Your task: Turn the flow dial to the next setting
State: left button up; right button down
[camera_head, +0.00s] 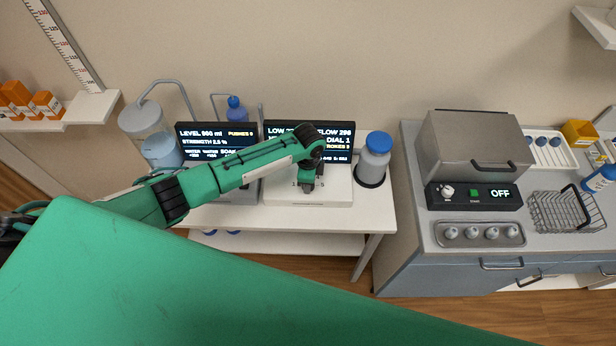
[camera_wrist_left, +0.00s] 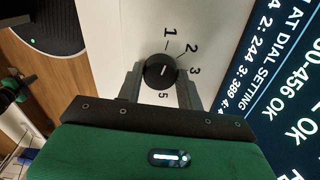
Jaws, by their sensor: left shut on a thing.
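The flow dial (camera_wrist_left: 161,71) is a round black knob with a short white mark, on a white panel (camera_wrist_left: 206,22) with printed numbers, among them 1, 2, 3 and 5. My left gripper (camera_wrist_left: 161,78) has one finger on each side of the knob and is shut on it. In the head view my left gripper (camera_head: 306,185) points down at the white unit (camera_head: 330,197) on the table and hides the dial. The dark screen (camera_head: 338,133) behind it reads "DIAL 1", partly covered by my arm. My right gripper is not in view.
A blue-capped bottle (camera_head: 374,158) stands close right of the unit. Another screen (camera_head: 205,130) and a clear vessel (camera_head: 160,150) stand left. Right of a gap is a grey counter (camera_head: 455,285) with a metal box (camera_head: 470,140) and wire basket (camera_head: 567,212).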

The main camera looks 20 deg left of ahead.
pick_arm(q)
jog(key=shift+n+p, duration=0.3)
jog(key=shift+n, duration=0.3)
jog(key=o, duration=1)
jog(key=shift+r, duration=0.15)
notch_tip(320, 180, up, 14)
jog(key=b, duration=0.4)
jog(key=shift+f, duration=0.2)
